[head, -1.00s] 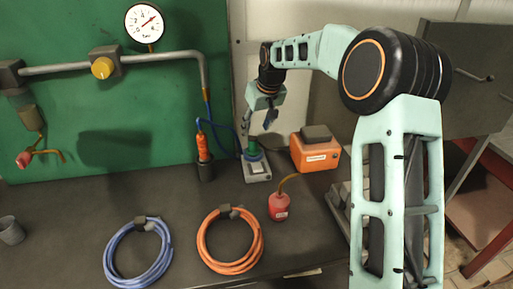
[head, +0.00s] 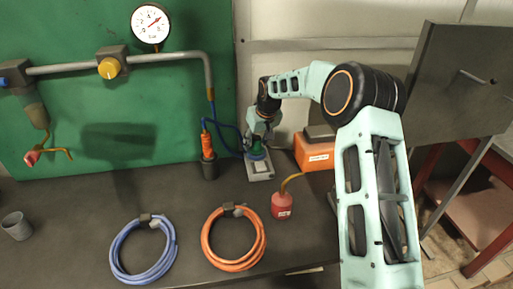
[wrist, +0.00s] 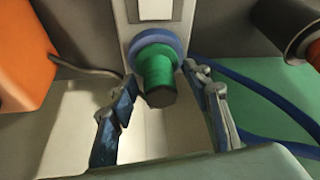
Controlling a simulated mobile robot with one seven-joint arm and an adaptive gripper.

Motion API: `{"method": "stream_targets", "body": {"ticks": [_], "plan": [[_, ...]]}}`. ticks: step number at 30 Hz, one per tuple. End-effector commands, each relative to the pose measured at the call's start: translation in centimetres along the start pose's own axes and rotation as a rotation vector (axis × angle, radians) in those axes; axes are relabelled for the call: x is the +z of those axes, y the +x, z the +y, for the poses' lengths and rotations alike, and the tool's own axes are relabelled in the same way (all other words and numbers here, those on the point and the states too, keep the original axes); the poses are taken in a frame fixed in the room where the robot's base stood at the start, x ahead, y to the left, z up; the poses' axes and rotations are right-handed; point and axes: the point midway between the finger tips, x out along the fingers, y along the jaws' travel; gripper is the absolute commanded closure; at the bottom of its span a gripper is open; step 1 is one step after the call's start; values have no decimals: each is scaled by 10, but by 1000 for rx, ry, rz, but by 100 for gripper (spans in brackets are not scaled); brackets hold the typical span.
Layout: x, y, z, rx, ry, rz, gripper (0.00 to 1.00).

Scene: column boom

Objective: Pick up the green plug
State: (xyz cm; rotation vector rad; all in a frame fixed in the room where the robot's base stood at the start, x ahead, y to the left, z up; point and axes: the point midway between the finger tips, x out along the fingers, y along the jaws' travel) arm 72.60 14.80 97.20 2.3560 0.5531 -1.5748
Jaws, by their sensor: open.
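The green plug (wrist: 157,76) sits in a round blue collar (wrist: 158,40) on a grey metal base plate. In the wrist view it is between the two fingers of my gripper (wrist: 167,85), a little toward their tips. The fingers are open, with gaps on both sides of the plug, the right one looking smaller. In the head view my gripper (head: 256,146) is low over the base plate (head: 259,170). It hides most of the plug there, leaving some green and blue at the collar.
An orange box (head: 314,153) stands close to the right of the plate. An orange-handled tool (head: 208,147) in a dark holder and blue hose are to the left. A red oil can (head: 282,206) and coiled blue (head: 144,248) and orange hoses (head: 233,238) lie nearer on the bench.

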Motion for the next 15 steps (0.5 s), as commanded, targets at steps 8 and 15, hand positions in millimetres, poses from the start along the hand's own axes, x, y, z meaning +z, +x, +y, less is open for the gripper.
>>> {"method": "stream_targets", "body": {"ticks": [8, 15], "plan": [[0, 0, 0, 1, 0, 0, 63], [0, 0, 0, 0, 0, 0, 89]]}}
